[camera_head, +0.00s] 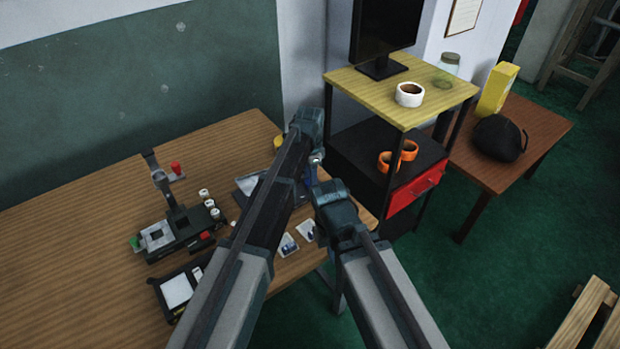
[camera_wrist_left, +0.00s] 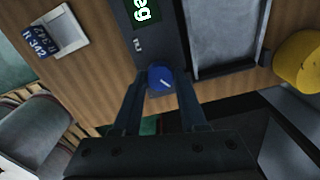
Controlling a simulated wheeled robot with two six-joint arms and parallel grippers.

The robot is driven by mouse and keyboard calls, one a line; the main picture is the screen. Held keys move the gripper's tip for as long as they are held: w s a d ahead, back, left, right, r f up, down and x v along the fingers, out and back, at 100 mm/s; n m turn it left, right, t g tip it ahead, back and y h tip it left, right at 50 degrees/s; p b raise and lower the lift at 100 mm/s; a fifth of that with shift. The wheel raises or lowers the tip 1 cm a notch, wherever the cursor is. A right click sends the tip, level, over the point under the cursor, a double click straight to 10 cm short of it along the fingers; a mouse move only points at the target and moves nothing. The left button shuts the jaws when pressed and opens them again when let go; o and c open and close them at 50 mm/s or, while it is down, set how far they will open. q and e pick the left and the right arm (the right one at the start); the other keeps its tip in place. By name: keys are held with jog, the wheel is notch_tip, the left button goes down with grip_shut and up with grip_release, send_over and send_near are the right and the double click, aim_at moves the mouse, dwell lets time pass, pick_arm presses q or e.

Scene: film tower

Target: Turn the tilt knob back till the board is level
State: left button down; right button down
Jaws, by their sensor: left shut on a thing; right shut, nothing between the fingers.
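A blue knob (camera_wrist_left: 160,78) with a white pointer line sits at the end of a dark housing (camera_wrist_left: 148,40) in the left wrist view. My left gripper (camera_wrist_left: 163,90) has its fingers on both sides of the knob and is shut on it. Beside the housing lies a grey board (camera_wrist_left: 222,40) in a dark frame; its tilt is hard to judge. A green display (camera_wrist_left: 143,12) shows only the letters "eg"; the rest is cut off. In the head view my left arm partly covers the board (camera_head: 248,184). My right gripper (camera_head: 328,200) is lower, shut and empty, its fingertips hard to make out.
Small white trays (camera_head: 288,245) with dark blue items lie near the table's front edge. A black device (camera_head: 178,230) with several white rolls stands left. A yellow round thing (camera_wrist_left: 298,60) is beside the board. A shelf (camera_head: 400,92) with tape stands right.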

pick_arm(q)
jog(key=n, duration=0.5)
jog(key=shift+n, duration=0.4)
jog(key=n, duration=0.5)
jog(key=shift+n, duration=0.4)
jog(key=shift+c, duration=2.2)
grip_release()
jog(key=shift+r, duration=0.1)
